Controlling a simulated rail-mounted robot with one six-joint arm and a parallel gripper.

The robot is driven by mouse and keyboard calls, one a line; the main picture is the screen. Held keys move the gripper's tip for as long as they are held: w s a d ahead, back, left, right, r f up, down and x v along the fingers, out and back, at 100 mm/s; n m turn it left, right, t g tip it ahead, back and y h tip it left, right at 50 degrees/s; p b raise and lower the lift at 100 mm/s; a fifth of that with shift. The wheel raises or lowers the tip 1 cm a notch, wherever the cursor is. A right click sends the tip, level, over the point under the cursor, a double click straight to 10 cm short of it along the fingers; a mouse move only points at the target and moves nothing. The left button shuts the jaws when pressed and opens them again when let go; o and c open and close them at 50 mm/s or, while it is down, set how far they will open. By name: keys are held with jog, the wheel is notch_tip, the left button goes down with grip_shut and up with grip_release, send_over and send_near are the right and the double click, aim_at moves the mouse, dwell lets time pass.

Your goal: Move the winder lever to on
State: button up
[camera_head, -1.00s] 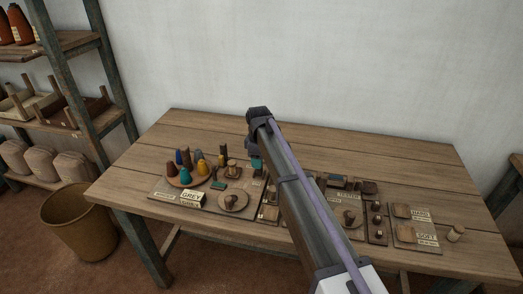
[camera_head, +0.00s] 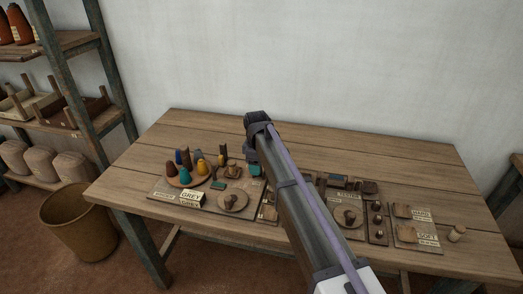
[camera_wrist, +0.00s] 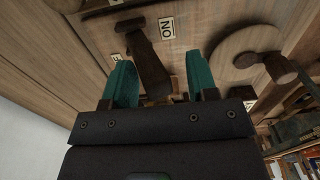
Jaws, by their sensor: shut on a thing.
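The winder lever (camera_wrist: 147,60) is a dark brown wooden bar with a wider end, in the middle of the wrist view. It lies between the two teal fingers of my gripper (camera_wrist: 160,76), which is shut on it. A white ON label (camera_wrist: 167,27) sits on the board just right of the lever's end. A second small label (camera_wrist: 116,57), partly hidden by the left finger, is on the other side. In the head view my gripper (camera_head: 255,170) shows as a bit of teal over the table's middle; my arm hides the lever there.
In the wrist view a round wooden disc (camera_wrist: 240,52) with a dark handle is on the right. In the head view a tray of coloured cones (camera_head: 188,180) stands left of my arm, and small labelled boards (camera_head: 415,225) lie right. The back of the wooden table (camera_head: 390,152) is clear.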

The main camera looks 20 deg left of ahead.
jog(key=shift+o, duration=0.8)
notch_tip(320, 180, up, 7)
jog(key=p, duration=0.7)
jog(key=shift+f, duration=0.25)
